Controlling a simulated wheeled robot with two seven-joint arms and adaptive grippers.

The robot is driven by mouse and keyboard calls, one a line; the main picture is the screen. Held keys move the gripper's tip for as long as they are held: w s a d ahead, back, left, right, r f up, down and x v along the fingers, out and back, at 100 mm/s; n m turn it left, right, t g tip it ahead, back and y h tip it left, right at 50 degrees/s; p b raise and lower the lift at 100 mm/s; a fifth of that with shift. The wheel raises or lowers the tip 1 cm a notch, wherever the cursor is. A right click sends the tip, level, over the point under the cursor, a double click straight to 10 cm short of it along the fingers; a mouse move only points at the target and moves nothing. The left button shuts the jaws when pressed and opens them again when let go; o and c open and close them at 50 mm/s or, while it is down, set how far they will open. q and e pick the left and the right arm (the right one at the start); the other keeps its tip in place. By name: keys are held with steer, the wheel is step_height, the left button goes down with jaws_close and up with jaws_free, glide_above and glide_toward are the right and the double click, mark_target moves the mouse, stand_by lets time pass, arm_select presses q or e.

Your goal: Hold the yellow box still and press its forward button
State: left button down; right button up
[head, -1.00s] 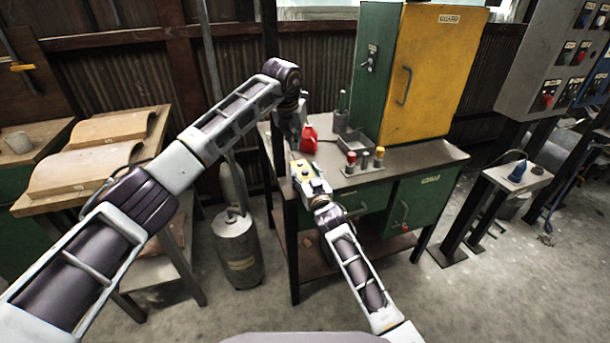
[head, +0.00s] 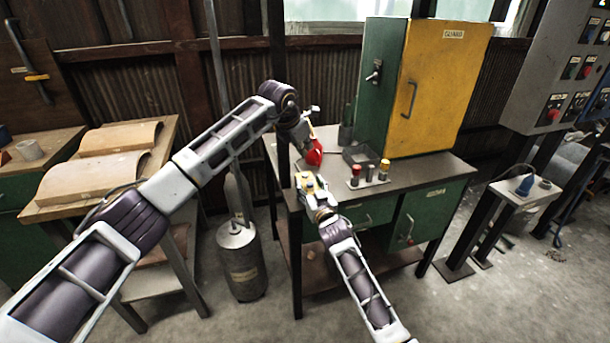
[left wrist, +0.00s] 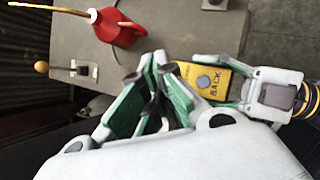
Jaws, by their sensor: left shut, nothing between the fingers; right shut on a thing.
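The yellow box (head: 309,184) is in my right gripper (head: 312,190), which is shut on it above the front left of the workbench. In the left wrist view the yellow box (left wrist: 212,78) shows a grey round button and the word BACK. Its left end lies by my left fingertips, and I see no forward label. My left gripper (head: 300,140) is shut and empty, just above and behind the box in the head view. In the left wrist view its green-sided fingers (left wrist: 156,62) are together beside the box; I cannot tell whether they touch it.
A red oil can (head: 314,154) stands on the workbench (head: 430,163) close behind the grippers. A grey tray (head: 361,154) and a stand with several coloured knobs (head: 368,178) are to its right. A green-and-yellow cabinet (head: 437,85) stands at the back.

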mark_target(307, 175)
arm_select(q)
steer(key=shift+w+d+r+m+t+h, duration=0.15)
steer(key=shift+r+m+t+h, duration=0.2)
steer(key=shift+m, duration=0.7)
steer(key=shift+w+d+r+m+t+h, duration=0.2)
steer(key=shift+m+t+h, duration=0.1)
steer(key=shift+m, duration=0.7)
steer(key=shift+w+d+r+m+t+h, duration=0.15)
steer(key=shift+r+m+t+h, duration=0.15)
steer(key=shift+m, duration=0.75)
steer(key=shift+f, duration=0.15)
steer(key=shift+f, duration=4.3)
